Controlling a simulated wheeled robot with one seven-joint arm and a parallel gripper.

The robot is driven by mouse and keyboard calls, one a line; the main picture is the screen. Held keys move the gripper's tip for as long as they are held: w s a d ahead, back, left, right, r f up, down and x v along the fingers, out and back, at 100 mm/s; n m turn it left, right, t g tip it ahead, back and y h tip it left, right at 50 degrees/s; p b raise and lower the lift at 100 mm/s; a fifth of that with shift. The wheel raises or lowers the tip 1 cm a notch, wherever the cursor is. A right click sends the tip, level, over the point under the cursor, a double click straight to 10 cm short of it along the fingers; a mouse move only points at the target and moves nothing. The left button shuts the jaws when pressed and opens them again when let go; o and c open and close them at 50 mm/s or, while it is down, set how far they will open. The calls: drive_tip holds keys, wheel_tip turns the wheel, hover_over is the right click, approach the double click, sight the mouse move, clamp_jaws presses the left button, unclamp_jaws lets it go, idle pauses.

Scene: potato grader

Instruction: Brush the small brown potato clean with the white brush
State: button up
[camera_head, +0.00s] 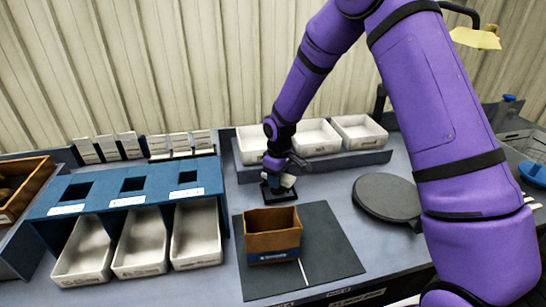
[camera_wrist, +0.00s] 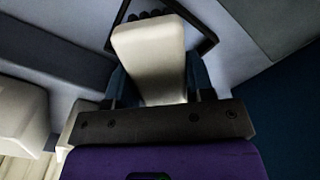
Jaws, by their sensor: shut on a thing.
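My gripper (camera_head: 279,181) is at the back middle of the bench, low over a small black tray (camera_head: 291,198). It is shut on the white brush (camera_head: 288,180). In the wrist view the brush (camera_wrist: 148,50) shows as a pale block between the two blue-grey fingers of my gripper (camera_wrist: 157,82), with dark tufts at its far end. The black tray frame (camera_wrist: 205,30) surrounds that end; I cannot tell whether they touch. I cannot make out the small brown potato in either view.
A brown open box (camera_head: 272,242) stands on a dark mat (camera_head: 325,245), a thin white stick beside it. White bins (camera_head: 315,137) line the back. A blue stand (camera_head: 130,185) with white trays is at left, a wooden crate (camera_head: 35,190) beyond it. A round black plate (camera_head: 388,196) is at right.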

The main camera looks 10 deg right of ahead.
drive_tip(key=shift+a, duration=0.9)
wheel_tip(320, 180, up, 3)
drive_tip(key=shift+d+f, duration=0.15)
drive_tip(key=shift+w+r, duration=0.1)
drive_tip(key=shift+r, duration=2.65)
